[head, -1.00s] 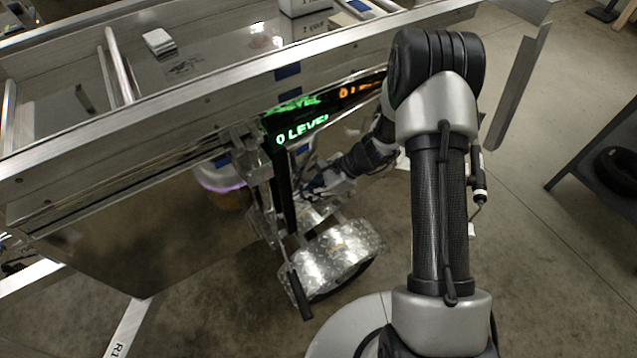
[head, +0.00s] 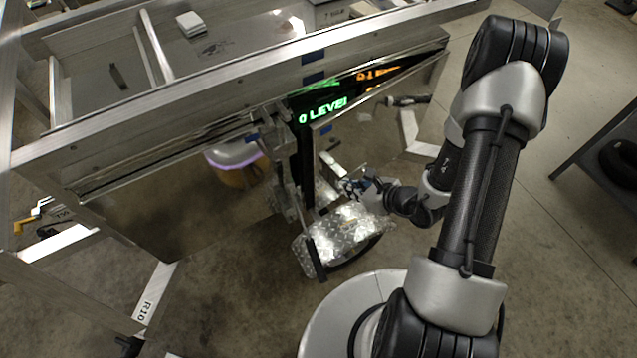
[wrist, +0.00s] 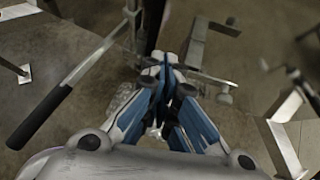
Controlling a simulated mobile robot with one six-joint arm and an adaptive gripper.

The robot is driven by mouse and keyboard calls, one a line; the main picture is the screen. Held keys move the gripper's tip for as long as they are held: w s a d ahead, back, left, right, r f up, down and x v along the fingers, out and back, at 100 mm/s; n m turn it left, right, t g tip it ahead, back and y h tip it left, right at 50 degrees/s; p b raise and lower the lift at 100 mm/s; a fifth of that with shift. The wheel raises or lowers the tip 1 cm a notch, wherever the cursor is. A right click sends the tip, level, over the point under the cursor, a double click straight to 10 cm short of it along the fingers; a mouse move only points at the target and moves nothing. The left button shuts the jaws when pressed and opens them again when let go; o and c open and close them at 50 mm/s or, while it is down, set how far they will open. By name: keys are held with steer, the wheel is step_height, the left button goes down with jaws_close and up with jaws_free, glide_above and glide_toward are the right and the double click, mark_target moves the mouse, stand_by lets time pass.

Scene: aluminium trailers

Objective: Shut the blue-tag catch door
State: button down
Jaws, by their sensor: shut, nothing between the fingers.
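The aluminium trailer (head: 235,88) runs across the head view. I cannot tell which of these is the catch door, and no catch is clear. My gripper (head: 362,187) is right of the upright post, above the tread-plate fender (head: 345,238). In the wrist view, its blue fingers (wrist: 165,62) are shut and empty, pointing toward a metal bracket (wrist: 200,48).
A lever with a black grip (wrist: 42,115) lies left of my gripper in the wrist view. A trailer leg (head: 155,298) marked R10 stands at lower left. A dark shelf (head: 600,150) is at far right. Concrete floor is open between shelf and arm.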

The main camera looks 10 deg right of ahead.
steer(key=shift+m+h, duration=0.6)
steer(key=shift+h, duration=0.1)
steer(key=shift+w+d+r+b+x, duration=0.15)
steer(key=shift+b+x, duration=0.35)
steer(key=shift+x, duration=1.45)
steer(key=shift+w+d+b+x, duration=0.15)
steer(key=shift+b+x, duration=0.4)
steer(key=shift+x, duration=1.35)
steer(key=shift+w+d+r+b+x, duration=0.15)
steer(key=shift+b+x, duration=0.35)
steer(key=shift+x, duration=1.45)
steer(key=shift+w+f, duration=0.1)
